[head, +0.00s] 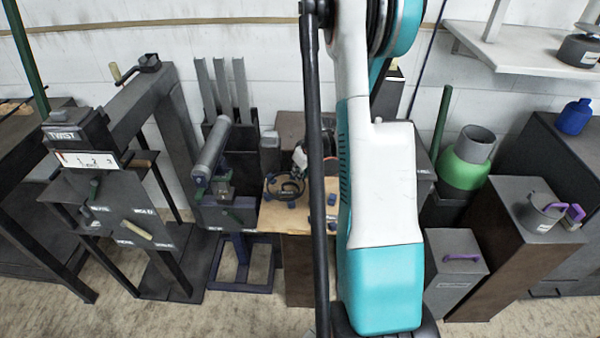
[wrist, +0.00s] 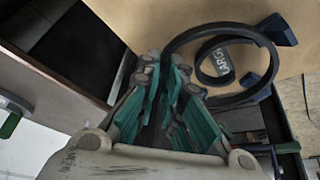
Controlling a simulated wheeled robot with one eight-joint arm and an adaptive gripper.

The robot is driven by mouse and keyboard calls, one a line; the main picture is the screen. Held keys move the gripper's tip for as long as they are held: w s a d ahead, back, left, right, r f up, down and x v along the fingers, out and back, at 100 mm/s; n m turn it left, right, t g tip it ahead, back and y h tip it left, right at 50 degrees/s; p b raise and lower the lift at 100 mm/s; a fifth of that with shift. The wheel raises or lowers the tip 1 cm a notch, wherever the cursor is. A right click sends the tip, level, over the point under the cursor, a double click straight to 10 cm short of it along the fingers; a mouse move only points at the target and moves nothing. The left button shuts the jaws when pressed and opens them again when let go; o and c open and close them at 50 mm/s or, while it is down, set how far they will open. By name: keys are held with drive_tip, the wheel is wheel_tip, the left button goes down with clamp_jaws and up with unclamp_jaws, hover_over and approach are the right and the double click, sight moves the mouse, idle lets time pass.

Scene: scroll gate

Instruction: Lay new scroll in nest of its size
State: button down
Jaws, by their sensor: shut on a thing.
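The scroll (wrist: 238,100) is a dark flat spiral; it also shows in the head view (head: 272,180). It lies over the pale wooden board (wrist: 150,18), around a label reading "LARGE" (wrist: 221,61). Blue posts (wrist: 279,29) stand at its outer edge, one at the upper right and one at the lower right. My gripper (wrist: 172,75) is shut on the scroll's outer end, at the left of the coil. In the head view my gripper (head: 300,157) is partly hidden behind my arm. I cannot tell whether the scroll rests on the board or hangs just above it.
Left of the board stands a device with a grey roller (head: 212,150). Further left is a dark frame with a "TWIST" box (head: 72,133). At right are a grey box with a purple handle (head: 455,265) and a green flask (head: 465,165). Carpet in front is clear.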

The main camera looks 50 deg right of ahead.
drive_tip(key=shift+f+b, duration=0.3)
drive_tip(key=shift+b, duration=0.05)
idle(0.4)
drive_tip(key=c, duration=1.7)
unclamp_jaws()
drive_tip(key=shift+o, duration=0.2)
drive_tip(key=shift+r, duration=0.1)
drive_tip(key=v, duration=1.1)
drive_tip(key=shift+s+r, duration=0.25)
drive_tip(key=shift+r, duration=0.1)
drive_tip(key=shift+w, duration=0.1)
